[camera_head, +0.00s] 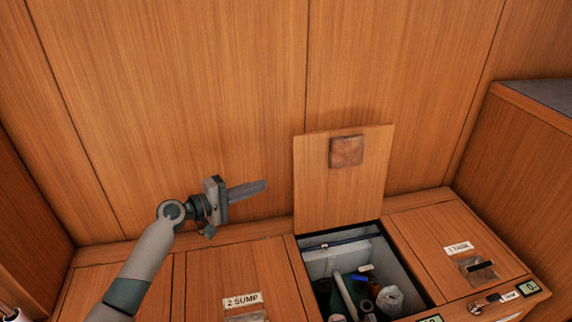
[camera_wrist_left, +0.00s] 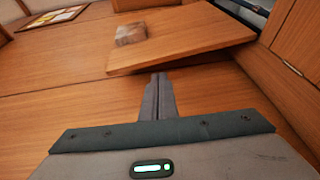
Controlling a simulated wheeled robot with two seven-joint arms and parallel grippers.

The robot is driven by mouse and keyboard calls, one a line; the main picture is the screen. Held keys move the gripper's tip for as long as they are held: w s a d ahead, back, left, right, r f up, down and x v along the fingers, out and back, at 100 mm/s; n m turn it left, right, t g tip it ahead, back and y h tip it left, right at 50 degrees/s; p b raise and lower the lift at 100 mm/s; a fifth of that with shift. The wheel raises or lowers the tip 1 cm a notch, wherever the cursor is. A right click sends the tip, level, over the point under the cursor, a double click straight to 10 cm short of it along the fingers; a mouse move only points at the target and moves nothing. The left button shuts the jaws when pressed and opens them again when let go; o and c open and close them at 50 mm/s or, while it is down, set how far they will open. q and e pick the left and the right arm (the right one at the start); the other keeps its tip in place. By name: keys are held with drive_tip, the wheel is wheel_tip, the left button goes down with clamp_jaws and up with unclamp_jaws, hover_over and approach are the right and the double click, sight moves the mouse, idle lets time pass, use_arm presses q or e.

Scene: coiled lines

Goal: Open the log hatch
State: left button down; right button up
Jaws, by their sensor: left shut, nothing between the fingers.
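An open wooden hatch lid (camera_head: 340,190) stands upright near the back panel, with a square brown patch (camera_head: 346,151) on its upper face. Below it is an open compartment (camera_head: 410,280). No name shows on this lid, so I cannot tell whether it is the log hatch. My left gripper (camera_head: 263,186) is shut and empty, left of the raised lid and apart from it. In the left wrist view, the shut fingers (camera_wrist_left: 158,90) point toward the lid (camera_wrist_left: 185,42), with a gap that is hard to judge. My right gripper is not in view.
A shut hatch labelled "2 SUMP" (camera_head: 242,300) lies left of the opening. Another shut hatch (camera_head: 445,240), with a small label and a recessed dark pull (camera_head: 480,266), lies to the right. Bottles and tools (camera_head: 362,298) fill the compartment. A raised cabinet (camera_head: 525,180) stands far right.

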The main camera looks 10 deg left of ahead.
use_arm(q)
drive_tip(key=shift+h, duration=0.4)
drive_tip(key=r, duration=0.1)
drive_tip(key=w+r, duration=0.1)
drive_tip(key=w+a+r, duration=0.1)
drive_tip(key=shift+r, duration=0.35)
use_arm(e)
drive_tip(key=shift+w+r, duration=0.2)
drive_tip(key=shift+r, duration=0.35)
use_arm(q)
drive_tip(key=shift+d, duration=0.1)
